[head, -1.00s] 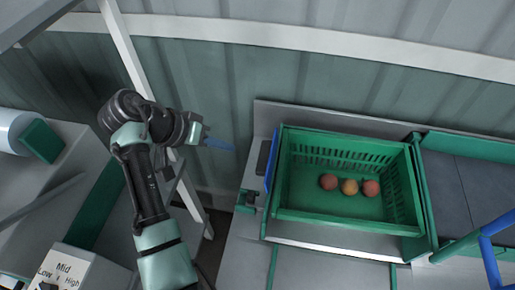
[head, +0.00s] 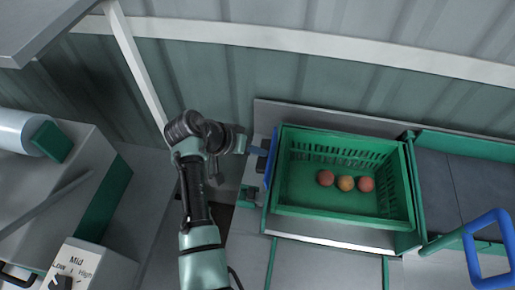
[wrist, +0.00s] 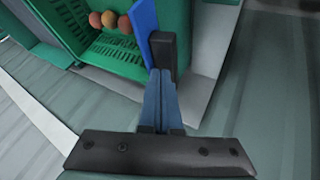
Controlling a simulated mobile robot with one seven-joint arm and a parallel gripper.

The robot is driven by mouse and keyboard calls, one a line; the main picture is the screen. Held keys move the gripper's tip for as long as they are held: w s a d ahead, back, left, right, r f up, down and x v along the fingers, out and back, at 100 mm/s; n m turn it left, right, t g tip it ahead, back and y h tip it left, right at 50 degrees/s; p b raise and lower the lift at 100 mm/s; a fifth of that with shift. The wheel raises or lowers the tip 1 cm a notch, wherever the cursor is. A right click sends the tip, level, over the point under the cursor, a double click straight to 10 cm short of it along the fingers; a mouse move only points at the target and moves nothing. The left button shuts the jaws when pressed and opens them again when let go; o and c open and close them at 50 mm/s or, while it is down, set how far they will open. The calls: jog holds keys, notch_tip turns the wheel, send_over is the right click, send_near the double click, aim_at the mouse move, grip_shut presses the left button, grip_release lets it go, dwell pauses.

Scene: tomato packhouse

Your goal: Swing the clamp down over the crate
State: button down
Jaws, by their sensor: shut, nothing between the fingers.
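The green crate (head: 345,212) sits on the grey bench with its open top up. A blue plate (head: 272,160) with a black block (head: 261,165) stands upright along the crate's left side; it looks like the clamp, raised and not over the crate. In the wrist view the blue plate (wrist: 146,30) and black block (wrist: 163,50) are just beyond my fingertips. My gripper (head: 262,152), also in the wrist view (wrist: 160,72), is shut and empty. Its blue fingertips are at the block; I cannot tell whether they touch it.
Three reddish fruits (head: 345,182) lie in the crate. A blue loop handle (head: 488,250) stands at the lower right, beside a dark belt (head: 465,190). A corrugated wall is behind the bench. A machine with a Low-Mid-High dial (head: 68,265) is at lower left.

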jog(key=shift+r, duration=0.1)
jog(key=shift+d+r+y+p, duration=0.1)
jog(key=shift+d+y+p, duration=0.1)
jog(key=shift+y+p, duration=0.15)
